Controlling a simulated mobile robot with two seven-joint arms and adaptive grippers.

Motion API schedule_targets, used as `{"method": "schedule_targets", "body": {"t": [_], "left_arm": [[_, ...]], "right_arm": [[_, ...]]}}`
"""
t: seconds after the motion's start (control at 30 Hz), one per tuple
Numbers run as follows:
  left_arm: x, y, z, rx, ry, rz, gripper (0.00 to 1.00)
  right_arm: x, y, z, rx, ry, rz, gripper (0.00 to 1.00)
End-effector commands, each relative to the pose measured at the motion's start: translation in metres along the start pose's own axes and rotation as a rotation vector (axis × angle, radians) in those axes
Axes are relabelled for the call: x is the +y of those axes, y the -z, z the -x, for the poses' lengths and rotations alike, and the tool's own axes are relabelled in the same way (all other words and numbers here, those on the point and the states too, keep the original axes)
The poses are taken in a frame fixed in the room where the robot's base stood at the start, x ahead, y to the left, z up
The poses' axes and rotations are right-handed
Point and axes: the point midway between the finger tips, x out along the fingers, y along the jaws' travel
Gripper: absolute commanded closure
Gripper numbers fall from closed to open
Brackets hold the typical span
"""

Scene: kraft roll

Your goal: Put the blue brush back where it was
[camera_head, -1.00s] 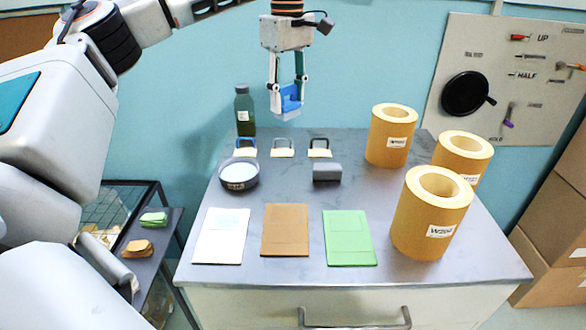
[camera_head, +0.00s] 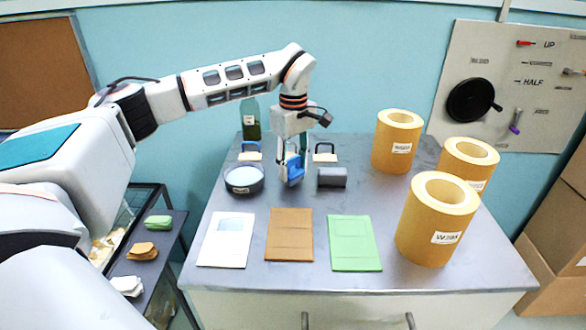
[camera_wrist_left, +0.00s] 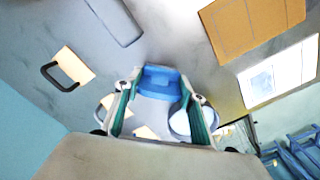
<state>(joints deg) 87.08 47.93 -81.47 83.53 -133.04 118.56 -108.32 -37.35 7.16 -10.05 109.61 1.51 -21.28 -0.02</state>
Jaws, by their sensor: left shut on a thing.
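My left gripper (camera_head: 292,160) is shut on the blue brush (camera_head: 294,174), low over the back middle of the grey table (camera_head: 225,205). Whether the brush touches the tabletop, I cannot tell. In the left wrist view, the brush (camera_wrist_left: 160,82) lies between the teal fingers. Cream cards with upright loops stand along the back: one with a blue loop (camera_head: 250,152) left of the gripper, one with a dark loop (camera_head: 325,154) right of it. The gripper hides the middle one in the head view. My right gripper is not in view.
A round bowl (camera_head: 244,180) is close left of the brush and a grey block (camera_head: 332,178) close right. A dark bottle (camera_head: 251,120) stands behind. White, brown (camera_head: 289,235) and green sheets lie in front. Large kraft rolls (camera_head: 437,220) fill the right side.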

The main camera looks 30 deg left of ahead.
Motion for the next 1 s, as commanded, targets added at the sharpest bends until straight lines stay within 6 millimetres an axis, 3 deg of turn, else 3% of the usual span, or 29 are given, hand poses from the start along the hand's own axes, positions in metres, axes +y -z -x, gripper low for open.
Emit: {"method": "schedule_targets", "body": {"t": [0.1,0.47,0.5,0.57,1.0], "left_arm": [[-0.0003,-0.0003,-0.009,-0.002,0.0,0.001,0.8],[0.0001,0.0,-0.012,0.0,-0.001,0.001,0.8],[0.0002,0.0,-0.0127,0.0,-0.002,0.001,0.58],[0.0002,0.0,-0.0123,0.0,-0.002,0.001,0.44],[0.0003,0.0,-0.0062,-0.001,-0.002,0.001,0.44]], "right_arm": [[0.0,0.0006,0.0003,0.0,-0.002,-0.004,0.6],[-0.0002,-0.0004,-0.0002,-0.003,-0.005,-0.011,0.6],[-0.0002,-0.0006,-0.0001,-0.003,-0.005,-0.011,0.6],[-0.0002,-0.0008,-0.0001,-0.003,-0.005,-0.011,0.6],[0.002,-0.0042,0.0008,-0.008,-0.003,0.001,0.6]]}}
